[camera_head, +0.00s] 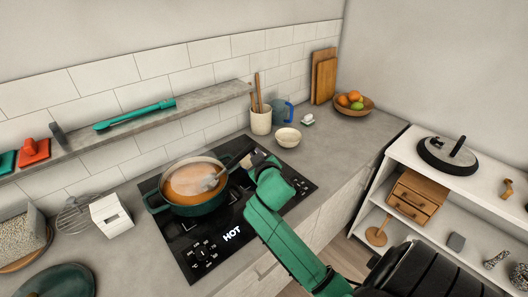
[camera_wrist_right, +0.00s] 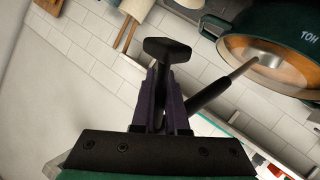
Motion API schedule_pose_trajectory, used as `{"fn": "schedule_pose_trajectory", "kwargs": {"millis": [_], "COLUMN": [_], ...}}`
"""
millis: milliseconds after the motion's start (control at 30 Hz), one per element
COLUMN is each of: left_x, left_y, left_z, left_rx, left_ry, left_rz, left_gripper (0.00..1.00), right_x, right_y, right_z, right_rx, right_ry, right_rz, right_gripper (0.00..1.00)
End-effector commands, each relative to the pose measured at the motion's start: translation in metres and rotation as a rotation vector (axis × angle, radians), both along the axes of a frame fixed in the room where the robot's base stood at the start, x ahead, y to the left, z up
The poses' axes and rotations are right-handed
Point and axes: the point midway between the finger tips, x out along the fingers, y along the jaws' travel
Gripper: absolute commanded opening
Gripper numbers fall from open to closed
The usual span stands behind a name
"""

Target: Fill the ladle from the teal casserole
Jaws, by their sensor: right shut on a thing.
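The teal casserole (camera_head: 200,211) stands on the black hob and holds orange-brown soup (camera_head: 187,182). It also shows at the top right of the right wrist view (camera_wrist_right: 243,17). My right gripper (camera_head: 250,161) is to the right of the casserole and above the hob, shut on the dark handle of the ladle. The ladle (camera_head: 210,183) reaches left into the casserole, with its bowl at the soup. In the right wrist view the ladle's handle (camera_wrist_right: 208,96) slants from my fingers (camera_wrist_right: 163,95) to the soup. How full the bowl is, I cannot tell. My left gripper is out of view.
The hob (camera_head: 190,240) reads HOT. A white box (camera_head: 110,215) and a whisk (camera_head: 74,216) are left of it. A small bowl (camera_head: 288,138), a utensil pot (camera_head: 261,121) and a blue-handled mug (camera_head: 283,112) stand behind right. A wall shelf (camera_head: 190,107) runs above.

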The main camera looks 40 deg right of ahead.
Motion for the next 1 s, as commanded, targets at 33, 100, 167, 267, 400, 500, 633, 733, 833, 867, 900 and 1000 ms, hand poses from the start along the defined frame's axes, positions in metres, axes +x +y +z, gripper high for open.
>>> {"fn": "schedule_pose_trajectory", "kwargs": {"millis": [33,100,167,267,400,500,633,733,833,867,900,1000], "left_x": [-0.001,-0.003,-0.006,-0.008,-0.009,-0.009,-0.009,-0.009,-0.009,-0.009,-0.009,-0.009], "left_y": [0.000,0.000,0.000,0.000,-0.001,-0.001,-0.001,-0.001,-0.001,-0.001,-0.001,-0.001], "left_z": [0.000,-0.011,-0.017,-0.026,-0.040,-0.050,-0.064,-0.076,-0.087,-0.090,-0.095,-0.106], "left_rx": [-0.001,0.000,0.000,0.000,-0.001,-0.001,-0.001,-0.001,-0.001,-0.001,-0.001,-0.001], "left_ry": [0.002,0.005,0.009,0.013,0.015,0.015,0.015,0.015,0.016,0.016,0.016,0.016], "left_rz": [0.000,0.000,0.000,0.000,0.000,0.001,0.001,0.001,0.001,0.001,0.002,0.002], "left_gripper": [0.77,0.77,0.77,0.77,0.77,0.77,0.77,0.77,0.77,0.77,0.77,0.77], "right_x": [0.004,0.005,0.007,0.010,0.019,0.027,0.038,0.046,0.053,0.056,0.057,0.054], "right_y": [0.003,0.004,0.005,0.008,0.014,0.021,0.029,0.035,0.041,0.043,0.045,0.042], "right_z": [-0.002,-0.015,-0.022,-0.032,-0.042,-0.046,-0.053,-0.057,-0.061,-0.063,-0.065,-0.069], "right_rx": [-0.015,-0.016,-0.015,-0.015,-0.002,0.010,0.028,0.042,0.053,0.057,0.065,0.094], "right_ry": [0.015,0.019,0.018,0.017,-0.001,-0.018,-0.041,-0.057,-0.074,-0.079,-0.087,-0.124], "right_rz": [0.001,0.000,0.000,-0.001,0.000,0.001,0.001,0.001,0.001,0.001,0.000,0.000], "right_gripper": [0.00,0.00,0.00,0.00,0.00,0.00,0.00,0.00,0.00,0.00,0.00,0.00]}}
